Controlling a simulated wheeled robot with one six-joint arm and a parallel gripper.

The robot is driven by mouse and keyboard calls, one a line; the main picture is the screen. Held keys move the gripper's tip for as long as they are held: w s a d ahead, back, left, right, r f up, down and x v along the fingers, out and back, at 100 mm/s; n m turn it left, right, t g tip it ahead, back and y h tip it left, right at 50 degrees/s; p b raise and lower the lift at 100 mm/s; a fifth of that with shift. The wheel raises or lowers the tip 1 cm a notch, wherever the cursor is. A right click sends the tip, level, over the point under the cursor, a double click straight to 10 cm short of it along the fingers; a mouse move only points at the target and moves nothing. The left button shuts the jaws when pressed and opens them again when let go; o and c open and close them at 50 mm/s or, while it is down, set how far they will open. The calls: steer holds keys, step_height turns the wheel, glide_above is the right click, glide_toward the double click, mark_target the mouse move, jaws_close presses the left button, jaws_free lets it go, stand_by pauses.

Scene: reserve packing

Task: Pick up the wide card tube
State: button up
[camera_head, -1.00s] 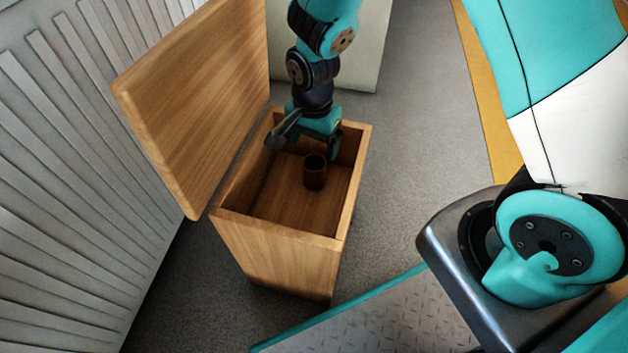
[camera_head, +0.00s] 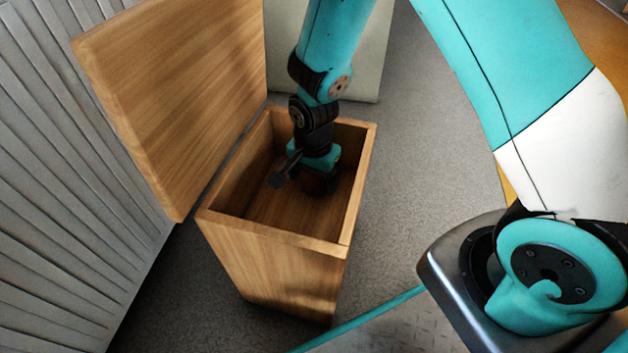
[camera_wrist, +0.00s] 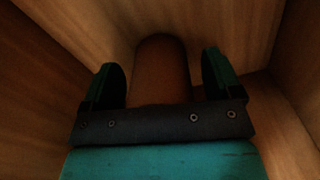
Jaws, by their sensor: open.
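The wide card tube (camera_wrist: 160,70) is a brown cylinder inside the wooden box. In the wrist view it lies between the two fingers of my gripper (camera_wrist: 164,80), with a gap on each side. The fingers are open and do not appear to touch it. In the head view my gripper (camera_head: 316,172) is down inside the box and hides most of the tube; a dark brown part of the tube (camera_head: 318,186) shows just below it.
The wooden box (camera_head: 275,238) has its lid (camera_head: 175,95) raised on the left. Its walls stand close around my gripper. A ribbed grey panel (camera_head: 60,190) is at the left and a pale cabinet (camera_head: 365,50) behind. Grey floor (camera_head: 425,130) is clear to the right.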

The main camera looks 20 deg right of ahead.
steer(key=shift+r, duration=0.1)
steer(key=shift+c, duration=0.4)
steer(key=c, duration=0.9)
